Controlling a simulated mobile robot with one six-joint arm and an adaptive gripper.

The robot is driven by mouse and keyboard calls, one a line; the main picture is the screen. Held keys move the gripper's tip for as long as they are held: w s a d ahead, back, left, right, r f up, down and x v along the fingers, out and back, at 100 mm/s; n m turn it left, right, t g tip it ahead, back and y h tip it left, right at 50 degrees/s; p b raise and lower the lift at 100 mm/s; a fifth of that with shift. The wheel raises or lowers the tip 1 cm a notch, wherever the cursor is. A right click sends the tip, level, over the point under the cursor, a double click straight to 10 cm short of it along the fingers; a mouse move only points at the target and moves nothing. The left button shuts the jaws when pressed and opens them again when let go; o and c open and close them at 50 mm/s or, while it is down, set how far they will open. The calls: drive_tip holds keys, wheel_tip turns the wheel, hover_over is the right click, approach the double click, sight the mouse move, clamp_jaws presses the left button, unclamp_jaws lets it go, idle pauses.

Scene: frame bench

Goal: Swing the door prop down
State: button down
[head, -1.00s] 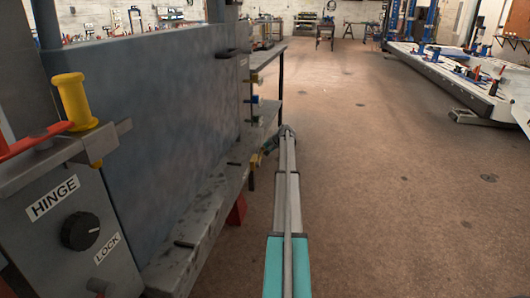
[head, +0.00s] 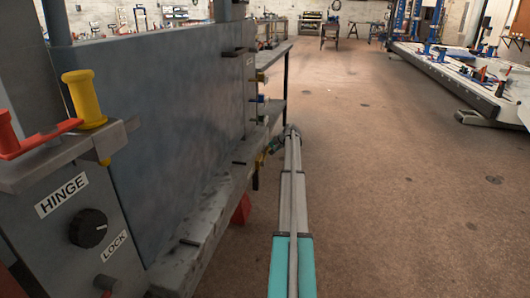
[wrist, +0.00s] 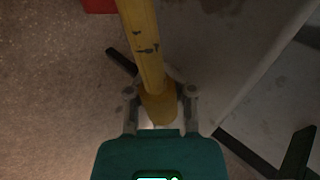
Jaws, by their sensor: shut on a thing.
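A yellow bar with dark scuffs, which looks like the door prop (wrist: 145,45), runs up through the wrist view and ends in a thicker collar. My gripper (wrist: 160,96) is shut on it near that collar, one finger on each side. In the head view my gripper (head: 272,146) is small, at the far end of my outstretched arm beside the bench, and its hold cannot be made out there. A large blue-grey panel (head: 170,110), perhaps the door, stands upright on the left.
A post at left carries a HINGE label (head: 62,196), a black knob (head: 88,228), and yellow (head: 84,98) and red (head: 38,140) handles. A grey ledge (head: 200,250) runs below the panel. Open brown floor (head: 400,210) lies right, with a low white platform (head: 470,80) beyond.

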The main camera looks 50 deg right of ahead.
drive_tip(key=shift+s+d+f, duration=0.15)
drive_tip(key=shift+s+d, duration=0.45)
drive_tip(key=shift+s, duration=0.2)
drive_tip(key=c, duration=0.8)
unclamp_jaws()
drive_tip(key=shift+f, duration=0.1)
drive_tip(key=o, duration=0.4)
drive_tip(key=shift+c, duration=0.2)
drive_tip(key=shift+r, duration=0.2)
drive_tip(key=shift+w, duration=0.1)
drive_tip(key=shift+a, duration=0.15)
drive_tip(key=shift+s+r, duration=0.15)
drive_tip(key=shift+s, duration=0.05)
